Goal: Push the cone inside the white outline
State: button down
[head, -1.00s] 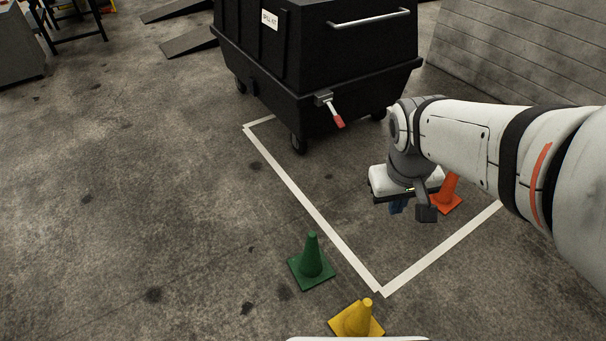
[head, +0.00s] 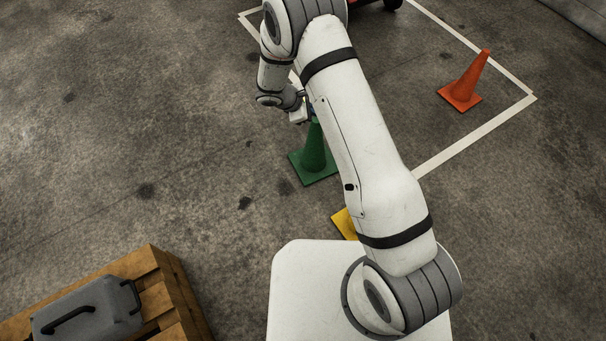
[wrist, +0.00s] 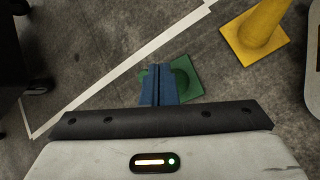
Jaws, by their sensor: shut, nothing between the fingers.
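The orange cone (head: 466,88) stands upright inside the white outline (head: 475,136), near its right corner. The green cone (head: 313,158) stands upright outside the outline, close to its left line; in the wrist view it shows behind my fingers (wrist: 187,77). The yellow cone (head: 343,223) is mostly hidden by my arm in the head view, but shows in the wrist view (wrist: 262,25), also outside the outline. My gripper (wrist: 158,72) has its blue fingers together and empty, overlapping the green cone in view. Whether they touch it I cannot tell.
A wooden pallet (head: 160,290) with a grey case (head: 88,318) on it stands at the lower left. A black wheeled cart (wrist: 10,50) stands on the outline's inner side. Floor left of the green cone is clear.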

jog(key=s+a+f+n+t+b, duration=0.1)
jog(key=a+f+n+b, duration=0.15)
jog(key=f, duration=0.75)
jog(key=a+f+n+t+b, duration=0.1)
jog(key=a+f+n+b, duration=0.2)
jog(key=f, duration=0.8)
jog(key=n+y+b, duration=0.1)
jog(key=n+b, duration=0.3)
jog(key=b, duration=0.3)
send_near(309, 168)
jog(key=shift+t, duration=0.4)
jog(key=f, duration=0.4)
jog(key=shift+s+d+f, duration=0.3)
jog(key=shift+d+f, duration=0.05)
jog(key=shift+f, duration=0.05)
jog(key=shift+w+d+r, duration=0.2)
jog(key=shift+w+d, duration=0.5)
jog(key=shift+w, duration=0.3)
jog(key=shift+w+d+r+n+b, duration=0.15)
jog(key=shift+w+d+n+b, duration=0.1)
jog(key=shift+w+d+b, duration=0.25)
jog(key=shift+y, duration=0.3)
